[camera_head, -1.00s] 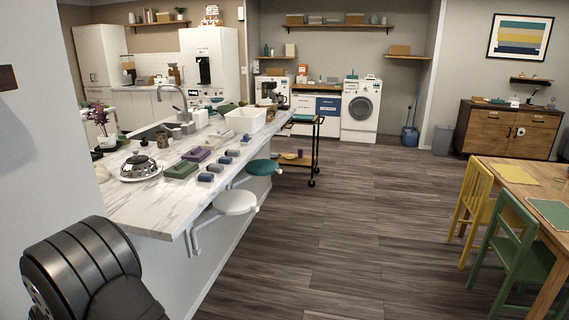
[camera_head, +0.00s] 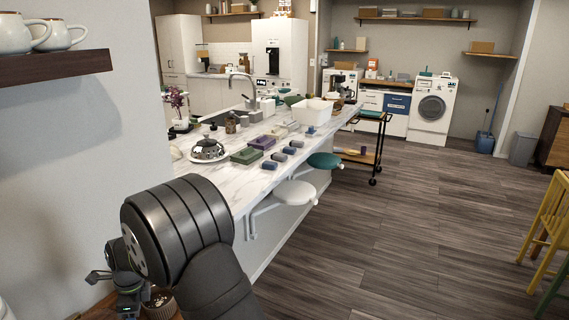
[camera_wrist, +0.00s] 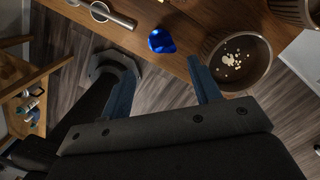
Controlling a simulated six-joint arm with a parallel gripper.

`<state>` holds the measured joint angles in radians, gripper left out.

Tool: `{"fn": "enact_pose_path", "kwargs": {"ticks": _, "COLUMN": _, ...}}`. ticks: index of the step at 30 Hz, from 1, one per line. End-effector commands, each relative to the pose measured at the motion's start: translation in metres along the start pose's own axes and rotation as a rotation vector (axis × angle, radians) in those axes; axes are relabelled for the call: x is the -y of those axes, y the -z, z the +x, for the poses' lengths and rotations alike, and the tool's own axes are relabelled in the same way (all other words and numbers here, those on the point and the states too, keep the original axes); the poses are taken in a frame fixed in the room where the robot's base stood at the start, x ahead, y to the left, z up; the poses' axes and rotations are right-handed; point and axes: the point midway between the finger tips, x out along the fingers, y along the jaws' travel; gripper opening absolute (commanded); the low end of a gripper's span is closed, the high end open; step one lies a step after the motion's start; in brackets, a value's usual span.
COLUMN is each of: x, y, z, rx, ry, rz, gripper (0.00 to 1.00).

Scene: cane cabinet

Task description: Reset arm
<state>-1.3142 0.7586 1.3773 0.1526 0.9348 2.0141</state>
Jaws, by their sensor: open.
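My gripper (camera_wrist: 160,66) is open in the wrist view, its two blue-grey fingers apart with nothing between them. The fingertips are over or near the edge of a wooden surface (camera_wrist: 130,38). My arm fills the lower left of the head view, bent at a thick black joint. The gripper end is low at the left there, partly hidden by the arm.
A brown bowl (camera_wrist: 238,62) with white bits and a shiny blue object (camera_wrist: 161,41) are near the fingers. A shelf with mugs (camera_head: 50,67) juts from the left wall.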

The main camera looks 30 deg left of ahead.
Motion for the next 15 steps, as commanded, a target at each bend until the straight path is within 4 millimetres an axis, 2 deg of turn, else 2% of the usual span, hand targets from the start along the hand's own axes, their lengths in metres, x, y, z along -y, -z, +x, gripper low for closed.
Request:
{"fn": "enact_pose_path", "kwargs": {"ticks": 2, "x": 0.0, "y": 0.0, "z": -0.018, "rx": 0.002, "ry": 0.003, "rz": 0.0, "gripper": 0.57}}
{"fn": "enact_pose_path", "kwargs": {"ticks": 6, "x": -0.001, "y": 0.001, "z": 0.016, "rx": -0.003, "ry": -0.005, "rz": 0.0, "gripper": 0.57}}
{"fn": "enact_pose_path", "kwargs": {"ticks": 15, "x": -0.001, "y": 0.0, "z": 0.077, "rx": -0.002, "ry": -0.004, "rz": -0.001, "gripper": 0.57}}
